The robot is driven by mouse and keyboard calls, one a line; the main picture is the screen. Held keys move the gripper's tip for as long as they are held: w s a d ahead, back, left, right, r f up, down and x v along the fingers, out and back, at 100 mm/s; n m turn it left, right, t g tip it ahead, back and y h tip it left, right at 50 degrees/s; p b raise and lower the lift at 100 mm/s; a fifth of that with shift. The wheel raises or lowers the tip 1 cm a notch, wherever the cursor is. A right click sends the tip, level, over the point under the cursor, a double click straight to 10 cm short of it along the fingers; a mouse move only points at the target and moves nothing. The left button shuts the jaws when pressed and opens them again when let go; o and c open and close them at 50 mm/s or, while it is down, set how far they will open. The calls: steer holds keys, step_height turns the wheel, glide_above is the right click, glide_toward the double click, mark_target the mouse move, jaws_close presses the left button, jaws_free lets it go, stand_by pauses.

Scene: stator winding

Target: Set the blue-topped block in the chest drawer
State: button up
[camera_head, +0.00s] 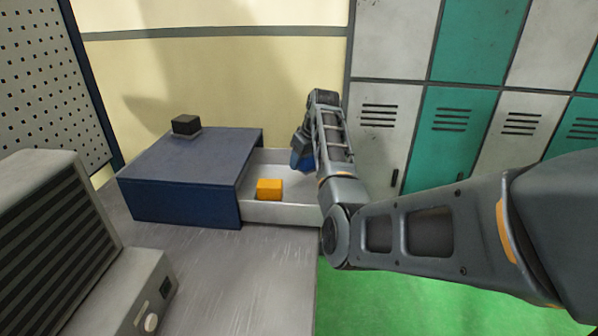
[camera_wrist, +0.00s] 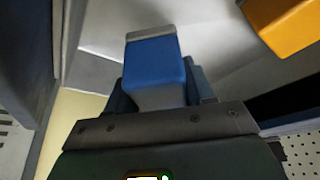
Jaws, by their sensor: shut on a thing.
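The chest (camera_head: 175,160) is a dark blue box on the table, with its pale drawer (camera_head: 285,213) pulled out to the right. My gripper (camera_head: 300,160) is over the far right part of the drawer, fingers pointing down. It is shut on the blue-topped block (camera_wrist: 153,60), which has a grey edge and pale lower part in the wrist view. In the head view my arm hides most of the block and the drawer's right end. I cannot tell whether the block touches the drawer floor.
An orange block (camera_head: 269,189) lies in the drawer near the chest; it also shows in the wrist view (camera_wrist: 285,22). A black-topped block (camera_head: 186,125) stands on the chest. A grey vented machine (camera_head: 50,240) is at left, lockers (camera_head: 450,130) behind right. The front table (camera_head: 245,280) is clear.

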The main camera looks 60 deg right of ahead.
mark_target(303, 171)
steer(key=shift+f, duration=2)
steer(key=shift+f, duration=0.2)
steer(key=o, duration=1.4)
steer(key=shift+c, duration=0.2)
steer(key=shift+r, duration=0.1)
